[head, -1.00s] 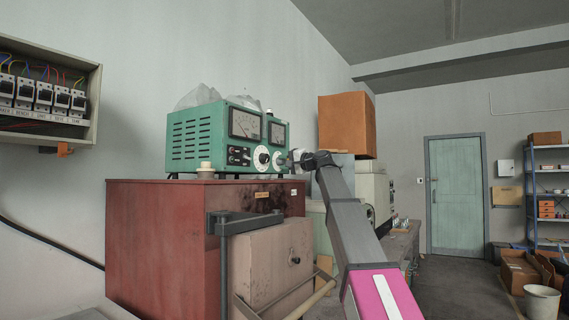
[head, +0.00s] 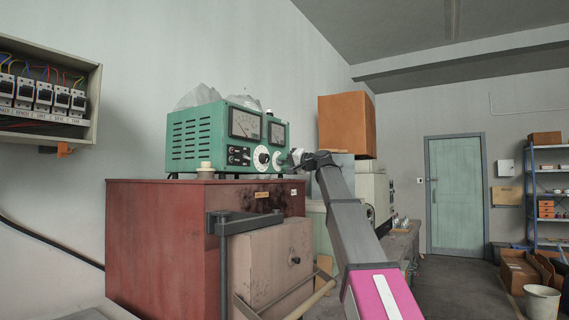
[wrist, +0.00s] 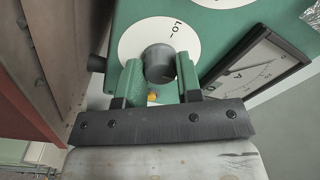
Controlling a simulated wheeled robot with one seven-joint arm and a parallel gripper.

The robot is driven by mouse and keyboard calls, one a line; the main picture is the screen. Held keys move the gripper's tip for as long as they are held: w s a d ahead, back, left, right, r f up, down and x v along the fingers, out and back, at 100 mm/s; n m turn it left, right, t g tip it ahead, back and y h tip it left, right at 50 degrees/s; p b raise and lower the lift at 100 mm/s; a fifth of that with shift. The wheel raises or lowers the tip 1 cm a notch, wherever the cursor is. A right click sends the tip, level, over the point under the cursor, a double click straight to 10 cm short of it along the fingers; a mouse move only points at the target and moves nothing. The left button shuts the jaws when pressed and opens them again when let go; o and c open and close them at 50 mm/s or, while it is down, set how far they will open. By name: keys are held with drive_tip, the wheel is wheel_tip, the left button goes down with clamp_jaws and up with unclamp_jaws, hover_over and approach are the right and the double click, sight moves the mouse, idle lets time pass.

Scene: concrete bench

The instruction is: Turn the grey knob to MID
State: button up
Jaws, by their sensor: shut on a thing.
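The grey knob (wrist: 158,62) is a round dark-grey cap on a white dial on the green instrument (head: 197,138). The letters LO show on the dial (wrist: 177,32) to the upper right of the knob in the wrist view; no MID mark is readable. My gripper (wrist: 160,75) has its two green-padded fingers on either side of the knob and is shut on it. In the head view my gripper (head: 288,159) is at the right end of the instrument's front and hides the knob. The knob's pointer cannot be made out.
The instrument stands on a red cabinet (head: 160,235). A meter (wrist: 250,70) lies right of the knob in the wrist view. A second white dial (head: 262,158) is left of my gripper in the head view. An orange box (head: 346,126) is behind my arm.

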drive_tip(key=o, duration=0.9)
drive_tip(key=shift+o, duration=0.2)
drive_tip(key=shift+s, duration=0.1)
drive_tip(key=v, duration=1)
drive_tip(key=shift+s+d, duration=0.15)
drive_tip(key=shift+d, duration=0.25)
drive_tip(key=shift+f, duration=0.1)
